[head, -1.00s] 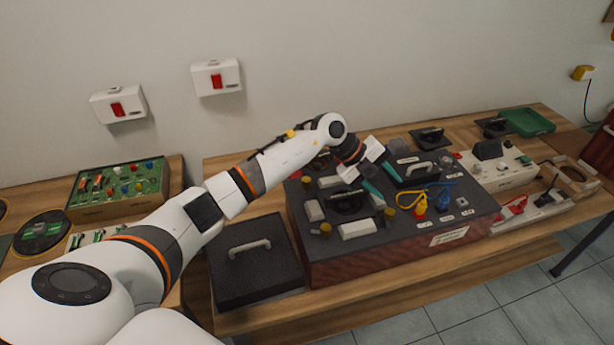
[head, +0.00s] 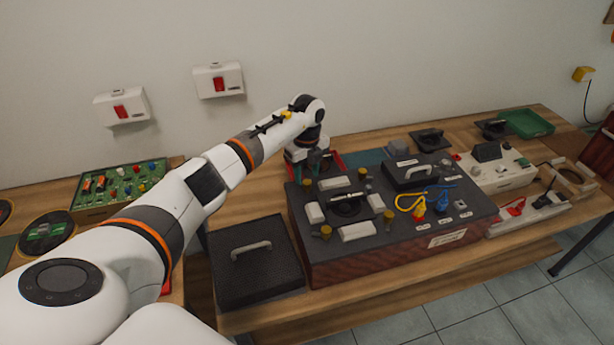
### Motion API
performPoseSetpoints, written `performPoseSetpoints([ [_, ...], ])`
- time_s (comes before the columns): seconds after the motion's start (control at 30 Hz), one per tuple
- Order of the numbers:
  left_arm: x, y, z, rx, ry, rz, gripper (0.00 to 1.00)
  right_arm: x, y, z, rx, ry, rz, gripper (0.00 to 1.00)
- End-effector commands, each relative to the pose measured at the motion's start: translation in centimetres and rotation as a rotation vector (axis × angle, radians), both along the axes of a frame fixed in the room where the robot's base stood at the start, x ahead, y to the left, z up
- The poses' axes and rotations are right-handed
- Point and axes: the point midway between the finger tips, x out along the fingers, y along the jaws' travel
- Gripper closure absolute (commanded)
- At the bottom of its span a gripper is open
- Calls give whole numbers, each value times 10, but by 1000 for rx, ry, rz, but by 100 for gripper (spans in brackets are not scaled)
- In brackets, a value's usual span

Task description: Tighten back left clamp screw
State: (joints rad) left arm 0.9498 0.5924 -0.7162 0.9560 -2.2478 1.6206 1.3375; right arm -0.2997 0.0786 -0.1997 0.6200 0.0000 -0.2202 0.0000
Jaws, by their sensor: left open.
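The hi-fi style box (head: 400,245) has a dark top and red-brown sides, and it stands on the wooden bench. Brass screws stand at the corners of this group: back left clamp screw (head: 307,184), back right screw (head: 362,172), front left screw (head: 326,232) and front right screw (head: 388,216). My right gripper is out of view.
A black box with a handle (head: 255,270) stands left of the box. A smaller handled block (head: 405,175) and yellow and blue cables (head: 425,200) sit on its right half. A green circuit board (head: 120,185) is further left.

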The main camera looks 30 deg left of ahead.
Motion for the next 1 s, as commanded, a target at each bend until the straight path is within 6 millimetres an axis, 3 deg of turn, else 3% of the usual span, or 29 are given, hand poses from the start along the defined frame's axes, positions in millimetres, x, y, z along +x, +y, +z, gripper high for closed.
performPoseSetpoints([
  [0.2, 0, -1, -25, -2, 1, 0, 55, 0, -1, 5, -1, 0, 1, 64],
  [0.57, 0, -1, -31, -1, -2, -1, 55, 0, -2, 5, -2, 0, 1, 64],
  [0.83, 0, 0, -31, -1, -2, -1, 97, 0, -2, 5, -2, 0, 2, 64],
  [1.0, 0, 0, -31, -1, -2, -7, 100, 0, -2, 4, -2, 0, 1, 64],
])
